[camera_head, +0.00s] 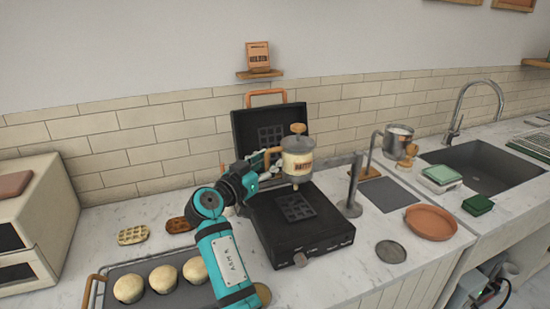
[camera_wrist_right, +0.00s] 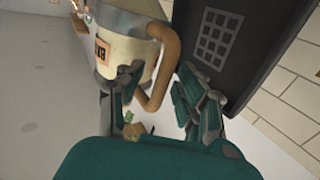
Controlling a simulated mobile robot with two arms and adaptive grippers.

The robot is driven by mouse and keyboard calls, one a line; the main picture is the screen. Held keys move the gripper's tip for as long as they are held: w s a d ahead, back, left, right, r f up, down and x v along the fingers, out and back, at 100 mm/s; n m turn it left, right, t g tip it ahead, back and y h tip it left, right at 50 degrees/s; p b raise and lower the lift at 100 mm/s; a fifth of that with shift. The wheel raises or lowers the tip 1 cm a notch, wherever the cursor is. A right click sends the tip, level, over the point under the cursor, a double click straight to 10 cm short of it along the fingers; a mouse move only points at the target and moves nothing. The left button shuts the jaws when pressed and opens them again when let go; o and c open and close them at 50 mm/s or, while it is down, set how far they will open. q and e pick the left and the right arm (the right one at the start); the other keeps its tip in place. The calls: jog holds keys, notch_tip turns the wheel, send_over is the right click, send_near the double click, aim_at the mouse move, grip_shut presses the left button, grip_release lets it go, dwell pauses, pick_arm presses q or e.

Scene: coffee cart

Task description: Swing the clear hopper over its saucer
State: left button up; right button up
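My right gripper (camera_head: 258,168) is at this handle. In the right wrist view its fingers (camera_wrist_right: 160,95) are spread, one on either side of the handle, with a visible gap. A flat grey round saucer (camera_head: 390,252) lies empty on the counter, right of the iron. My left gripper is out of view.
A terracotta dish (camera_head: 431,222) lies farther right. A metal pot (camera_head: 398,140) is by a second post behind. The iron's lid (camera_head: 270,130) stands open. A tray with buns (camera_head: 160,280) is at front left. The counter around the saucer is clear.

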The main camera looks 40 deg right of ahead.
jog(key=shift+a, duration=0.2)
jog(key=shift+c, duration=1)
grip_shut()
jog(key=shift+d, duration=0.1)
